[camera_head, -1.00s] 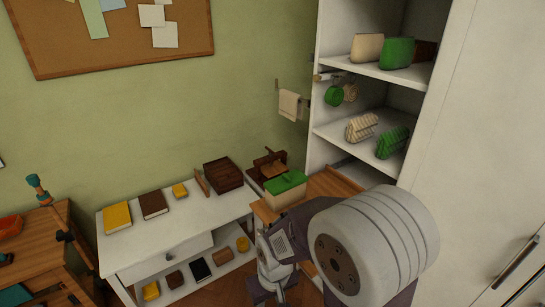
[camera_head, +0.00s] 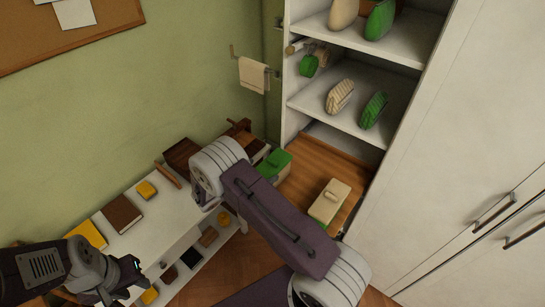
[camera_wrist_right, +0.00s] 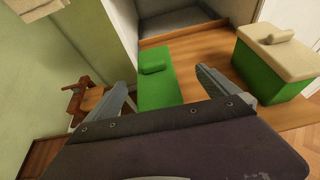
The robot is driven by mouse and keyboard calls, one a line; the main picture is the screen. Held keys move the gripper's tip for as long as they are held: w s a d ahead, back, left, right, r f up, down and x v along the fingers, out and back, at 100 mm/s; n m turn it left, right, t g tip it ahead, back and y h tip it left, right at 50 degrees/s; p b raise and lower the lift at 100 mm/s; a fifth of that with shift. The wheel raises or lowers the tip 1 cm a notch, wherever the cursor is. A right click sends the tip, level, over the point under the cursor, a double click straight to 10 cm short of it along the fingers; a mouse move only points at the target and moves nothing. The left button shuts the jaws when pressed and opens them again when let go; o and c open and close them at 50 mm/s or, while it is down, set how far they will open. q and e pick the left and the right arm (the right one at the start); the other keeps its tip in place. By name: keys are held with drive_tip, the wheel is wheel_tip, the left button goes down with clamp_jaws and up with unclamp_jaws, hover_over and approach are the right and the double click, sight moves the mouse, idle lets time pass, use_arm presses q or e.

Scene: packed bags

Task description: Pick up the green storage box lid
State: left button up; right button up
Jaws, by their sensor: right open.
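The green storage box lid (camera_head: 275,162), with a raised green grip, sits on a cream box on the wooden surface. In the right wrist view the lid (camera_wrist_right: 158,92) shows between the two fingers of my right gripper (camera_wrist_right: 161,79). The fingers are apart, and I cannot tell whether they touch it. In the head view the right gripper is hidden behind my arm, which partly covers the area beside the lid. My left gripper (camera_head: 128,277) is at the lower left, away from the lid; its jaw opening is unclear.
A green box with a cream lid (camera_head: 330,202) stands right of the green lid, also in the right wrist view (camera_wrist_right: 275,65). White shelves (camera_head: 345,110) with bags rise behind. A white table (camera_head: 160,215) with books is left. Bare wood lies between the boxes.

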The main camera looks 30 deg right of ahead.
sight(271, 161)
drive_tip(key=shift+w+a+t, duration=0.15)
drive_tip(key=shift+w+t, duration=0.15)
drive_tip(key=shift+w, duration=0.05)
drive_tip(key=shift+w+f, duration=0.1)
drive_tip(key=p+x, duration=0.1)
drive_tip(key=x, duration=0.2)
drive_tip(key=shift+d, duration=0.4)
drive_tip(key=shift+w+d+f, duration=0.1)
drive_tip(key=shift+d, duration=0.05)
drive_tip(key=p+x, duration=0.1)
drive_tip(key=x, duration=0.1)
drive_tip(key=p+x, duration=0.1)
drive_tip(key=x, duration=0.1)
drive_tip(key=shift+w+d, duration=0.3)
drive_tip(key=shift+d+f, duration=0.1)
drive_tip(key=shift+d, duration=0.1)
drive_tip(key=shift+a, duration=0.15)
drive_tip(key=c, duration=1.4)
